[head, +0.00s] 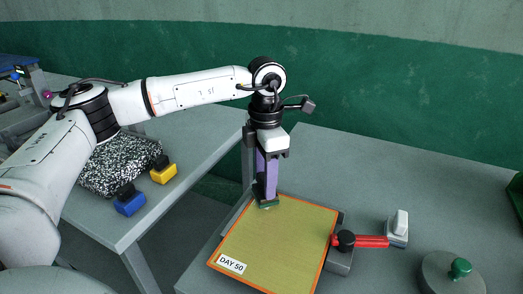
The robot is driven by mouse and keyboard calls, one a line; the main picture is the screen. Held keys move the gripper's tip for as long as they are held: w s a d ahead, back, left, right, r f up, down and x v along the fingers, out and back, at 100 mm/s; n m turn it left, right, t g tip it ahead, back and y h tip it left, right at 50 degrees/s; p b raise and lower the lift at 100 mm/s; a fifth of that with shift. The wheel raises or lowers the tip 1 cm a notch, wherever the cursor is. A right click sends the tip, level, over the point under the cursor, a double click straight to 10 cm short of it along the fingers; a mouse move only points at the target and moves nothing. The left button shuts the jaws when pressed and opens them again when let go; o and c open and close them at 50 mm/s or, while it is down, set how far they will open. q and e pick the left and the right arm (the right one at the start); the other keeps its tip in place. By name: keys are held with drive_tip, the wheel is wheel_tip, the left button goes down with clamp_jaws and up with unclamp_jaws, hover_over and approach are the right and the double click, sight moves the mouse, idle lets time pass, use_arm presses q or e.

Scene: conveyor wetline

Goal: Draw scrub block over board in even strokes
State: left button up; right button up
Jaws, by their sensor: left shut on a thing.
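The board (275,240) is a yellow-green panel with an orange edge and a white "DAY 50" label at its near left corner. It lies on the grey table. My left gripper (267,195) points down over the board's far edge. It is shut on the scrub block (268,204), a small dark green piece mostly hidden by the fingers. The block appears to touch the board near its far left corner; exact contact is hard to tell. My right gripper is not in view.
A round grey lid with a green knob (452,276) is at the near right. A gap separates the tables.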

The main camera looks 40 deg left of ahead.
sight(258, 176)
use_arm(q)
drive_tip(key=shift+w+d, duration=0.25)
drive_tip(key=shift+d, duration=1)
drive_tip(key=shift+w+a, duration=0.1)
drive_tip(key=shift+a, duration=0.4)
drive_tip(key=a, duration=0.1)
drive_tip(key=s+a, duration=0.1)
drive_tip(key=a, duration=0.1)
wheel_tip(258, 176, up, 2)
drive_tip(key=shift+a+r+p, duration=0.1)
drive_tip(key=shift+r+p, duration=0.15)
drive_tip(key=shift+p, duration=0.6)
drive_tip(key=shift+r+p, duration=2.1)
drive_tip(key=shift+r, duration=0.7)
